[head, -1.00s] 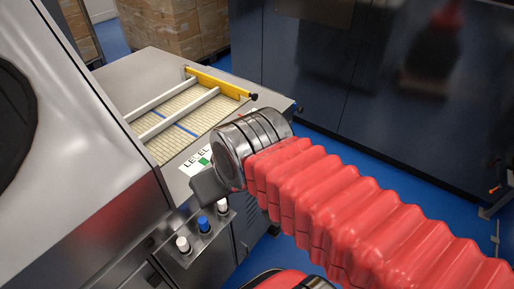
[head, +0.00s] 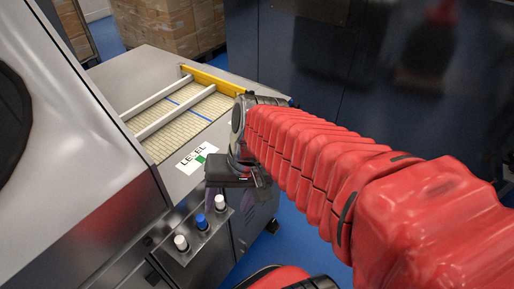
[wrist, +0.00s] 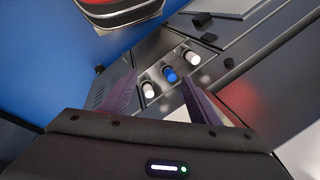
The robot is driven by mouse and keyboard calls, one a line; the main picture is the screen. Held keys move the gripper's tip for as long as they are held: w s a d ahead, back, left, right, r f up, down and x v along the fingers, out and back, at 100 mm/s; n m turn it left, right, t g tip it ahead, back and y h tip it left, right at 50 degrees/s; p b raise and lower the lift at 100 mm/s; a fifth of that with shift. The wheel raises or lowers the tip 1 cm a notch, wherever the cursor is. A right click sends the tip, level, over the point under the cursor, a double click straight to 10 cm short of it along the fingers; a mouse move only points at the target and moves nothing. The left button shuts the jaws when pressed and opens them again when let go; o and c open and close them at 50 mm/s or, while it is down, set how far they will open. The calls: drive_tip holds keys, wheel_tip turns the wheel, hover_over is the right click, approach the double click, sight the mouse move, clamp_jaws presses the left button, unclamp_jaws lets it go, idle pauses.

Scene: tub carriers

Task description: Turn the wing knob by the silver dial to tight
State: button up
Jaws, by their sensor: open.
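My gripper (head: 232,193) is open and empty beside the machine's front control panel. It also shows in the wrist view (wrist: 158,78), where its two dark purple fingers stand apart on either side of a row of white, blue and white buttons. I cannot see contact with the panel. I cannot make out a silver dial or a wing knob in either view. Small black parts (wrist: 208,38) sit on the panel beyond the buttons in the wrist view, too small to identify. My gripper and arm hide part of the machine's right side in the head view.
The blue button (head: 201,222) sits between two white ones on a grey box. Above it lie a "LEVEL" label (head: 190,160) and a slatted bed with a yellow bar (head: 208,78). A dark cabinet (head: 330,60) stands behind.

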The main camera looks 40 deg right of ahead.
drive_tip(key=w+d+f+m+t+y, duration=0.3)
drive_tip(key=d+m+y, duration=0.2)
drive_tip(key=m, duration=0.3)
drive_tip(key=w+d+f+m+t+y, duration=0.35)
drive_tip(key=d+m, duration=0.25)
drive_tip(key=m, duration=0.2)
drive_tip(key=d+f+m+t+h, duration=0.2)
drive_tip(key=d+m+t, duration=0.2)
drive_tip(key=d, duration=0.4)
drive_tip(key=s+d+f+m+t+h, duration=0.1)
drive_tip(key=d+f+m+t+h, duration=0.2)
drive_tip(key=d+m, duration=0.4)
drive_tip(key=shift+s+d+t, duration=0.2)
drive_tip(key=shift+d+t, duration=0.2)
drive_tip(key=shift+t, duration=0.35)
drive_tip(key=x, duration=1.4)
drive_tip(key=shift+c, duration=0.2)
